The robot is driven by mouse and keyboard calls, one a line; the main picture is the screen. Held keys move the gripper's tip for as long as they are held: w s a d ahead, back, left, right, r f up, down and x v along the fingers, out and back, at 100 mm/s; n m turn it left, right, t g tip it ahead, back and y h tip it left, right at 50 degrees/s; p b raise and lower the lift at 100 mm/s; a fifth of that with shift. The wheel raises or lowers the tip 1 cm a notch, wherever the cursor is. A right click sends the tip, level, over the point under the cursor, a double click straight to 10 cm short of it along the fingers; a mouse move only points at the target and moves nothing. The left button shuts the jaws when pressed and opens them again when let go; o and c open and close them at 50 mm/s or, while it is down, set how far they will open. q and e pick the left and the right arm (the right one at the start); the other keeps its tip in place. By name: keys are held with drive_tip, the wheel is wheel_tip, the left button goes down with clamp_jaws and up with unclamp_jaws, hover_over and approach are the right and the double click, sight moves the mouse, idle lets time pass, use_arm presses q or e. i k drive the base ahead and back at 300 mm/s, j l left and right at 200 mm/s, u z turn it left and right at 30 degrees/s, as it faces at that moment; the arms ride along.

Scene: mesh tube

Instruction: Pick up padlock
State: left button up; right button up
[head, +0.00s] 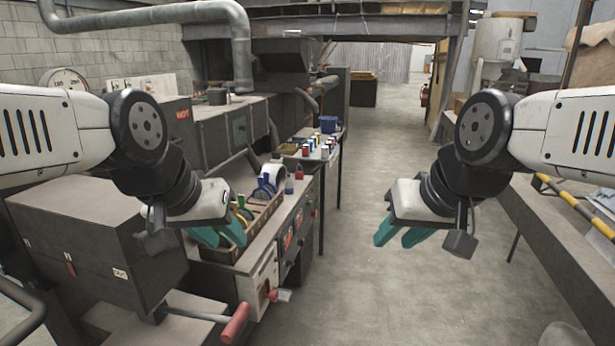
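I cannot make out a padlock for certain in the head view. My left gripper (218,236) has teal fingers that stand apart, with nothing seen between them. It hangs in front of the near end of a wooden tray (262,226) on the grey workbench and hides part of that tray. My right gripper (401,236) also has its teal fingers apart and looks empty. It hangs over the open floor, clear of the benches.
A farther table (326,150) holds several cans and a blue box (328,124). A long bench (560,235) runs along the right. The concrete floor (350,290) between is clear.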

sight(299, 174)
drive_tip(key=i+l, duration=0.1)
drive_tip(key=l, duration=0.55)
drive_tip(key=i+l+u, duration=0.15)
drive_tip(key=l, duration=0.45)
drive_tip(key=i+l+u, duration=0.2)
drive_tip(key=i+l, duration=0.6)
drive_tip(key=i+u, duration=0.25)
drive_tip(key=i, duration=1.4)
